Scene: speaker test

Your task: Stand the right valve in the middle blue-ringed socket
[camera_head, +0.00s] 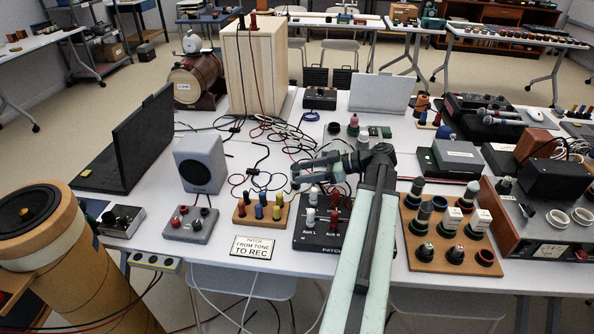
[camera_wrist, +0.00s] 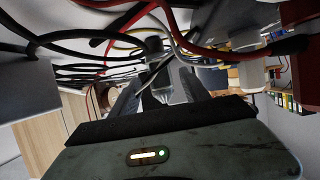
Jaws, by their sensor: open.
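A wooden board (camera_head: 408,250) at the front right carries valves, small white boxes and dark round sockets. A dark, pale-topped valve (camera_head: 472,190) stands at its back right; another dark valve (camera_head: 417,186) stands at its back left. A bluish-ringed socket (camera_head: 440,203) appears between them, partly crowded by neighbours. A red-ringed socket (camera_head: 486,257) is at the front right. My gripper (camera_head: 300,172) is open, left of the board, over the cables behind the patch box. In the wrist view its fingers (camera_wrist: 162,95) are apart, and whether anything lies between them is unclear.
The patch box (camera_head: 312,240) with red and white plugs stands below my gripper. Loose cables (camera_head: 265,150) cover the table's middle. A grey box (camera_head: 450,155) stands behind the board.

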